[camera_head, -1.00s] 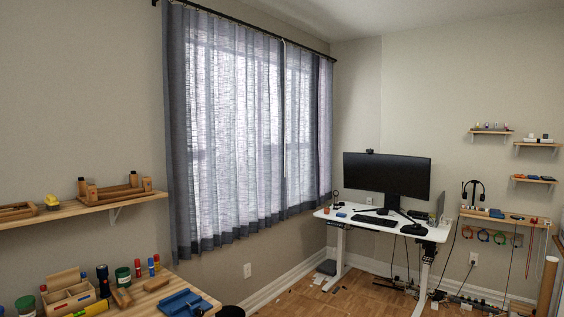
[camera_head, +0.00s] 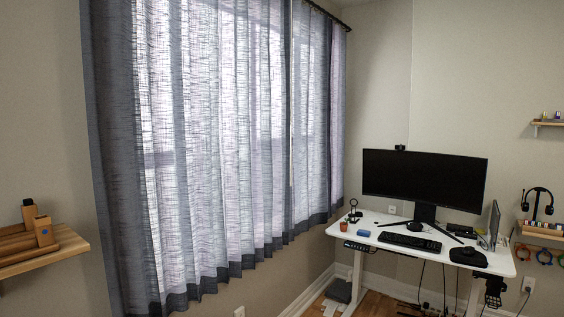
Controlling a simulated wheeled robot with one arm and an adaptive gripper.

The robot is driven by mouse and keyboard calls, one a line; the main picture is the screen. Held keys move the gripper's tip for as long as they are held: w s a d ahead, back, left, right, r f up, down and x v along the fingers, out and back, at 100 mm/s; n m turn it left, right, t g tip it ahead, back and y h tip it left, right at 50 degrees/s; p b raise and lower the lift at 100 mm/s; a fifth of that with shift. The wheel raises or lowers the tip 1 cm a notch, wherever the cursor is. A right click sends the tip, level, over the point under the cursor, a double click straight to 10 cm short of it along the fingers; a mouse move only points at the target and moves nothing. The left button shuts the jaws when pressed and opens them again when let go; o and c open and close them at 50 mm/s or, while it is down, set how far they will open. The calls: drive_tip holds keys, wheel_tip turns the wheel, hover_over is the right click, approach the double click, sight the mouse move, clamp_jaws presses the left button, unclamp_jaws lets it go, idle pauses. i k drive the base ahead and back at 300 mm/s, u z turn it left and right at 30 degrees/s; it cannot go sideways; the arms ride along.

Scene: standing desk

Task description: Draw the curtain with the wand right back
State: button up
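The curtain (camera_head: 200,150) is sheer and grey with a darker hem and edges. It hangs closed across the window, from the upper left to the corner by the desk. The dark curtain rod (camera_head: 328,15) shows at the upper right of the curtain, and the rest is cut off above. My gripper is not in view.
A white standing desk (camera_head: 352,231) with a monitor (camera_head: 425,182), keyboard (camera_head: 409,241) and lamp stands right of the curtain. A wooden shelf (camera_head: 70,247) juts from the wall at the left. A small shelf (camera_head: 548,124) and headphones (camera_head: 537,203) are at the right.

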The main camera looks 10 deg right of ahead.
sight(281, 101)
drive_tip(key=z, duration=0.35)
drive_tip(key=i, duration=1.95)
drive_tip(key=u, duration=1.1)
